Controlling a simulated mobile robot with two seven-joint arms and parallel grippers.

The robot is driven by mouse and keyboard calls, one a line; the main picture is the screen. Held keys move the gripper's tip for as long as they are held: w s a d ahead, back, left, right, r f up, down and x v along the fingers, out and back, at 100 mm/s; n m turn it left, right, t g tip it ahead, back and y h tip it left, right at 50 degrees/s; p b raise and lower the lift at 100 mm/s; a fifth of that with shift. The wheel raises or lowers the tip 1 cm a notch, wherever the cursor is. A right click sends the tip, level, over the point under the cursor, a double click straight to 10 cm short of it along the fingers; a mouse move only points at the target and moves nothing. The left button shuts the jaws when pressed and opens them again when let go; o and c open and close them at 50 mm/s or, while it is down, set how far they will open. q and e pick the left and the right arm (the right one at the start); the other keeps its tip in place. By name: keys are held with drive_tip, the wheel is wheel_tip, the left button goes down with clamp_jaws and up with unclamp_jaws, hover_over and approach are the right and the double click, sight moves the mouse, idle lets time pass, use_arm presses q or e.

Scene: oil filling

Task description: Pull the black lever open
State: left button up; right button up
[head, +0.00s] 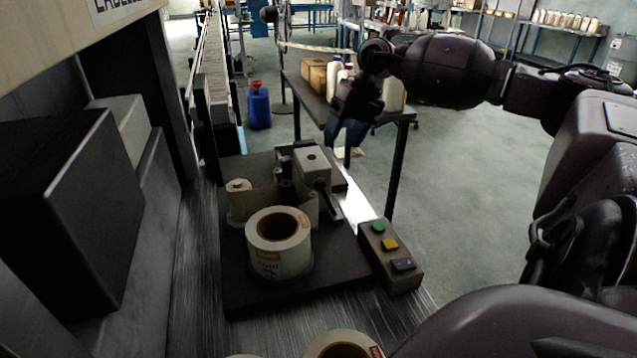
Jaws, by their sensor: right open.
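A labelling unit stands on a dark base plate (245,285) in the middle of the head view. It has a grey block (312,160) with dark parts around it. A small dark bar (332,207), probably the black lever, sticks out at the lower right of the grey block; its exact shape is hard to make out. My right gripper (342,142) is open and empty. In the picture its fingers point down, above and to the right of the grey block, apart from the bar. My left gripper is not in view.
A large label roll (290,262) stands at the plate's front, with a smaller roll (239,200) behind. A button box (390,262) is at the right. A dark machine (60,220) fills the left. Behind are a conveyor, a blue canister (259,107) and a table with bottles.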

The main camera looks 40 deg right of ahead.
sight(323, 179)
drive_tip(key=b+x, duration=0.1)
drive_tip(key=x, duration=0.8)
drive_tip(key=shift+a+f, duration=0.1)
drive_tip(key=shift+w+a+f+b, duration=0.1)
drive_tip(key=shift+a+f+b, duration=0.2)
drive_tip(key=shift+f, duration=0.25)
clamp_jaws()
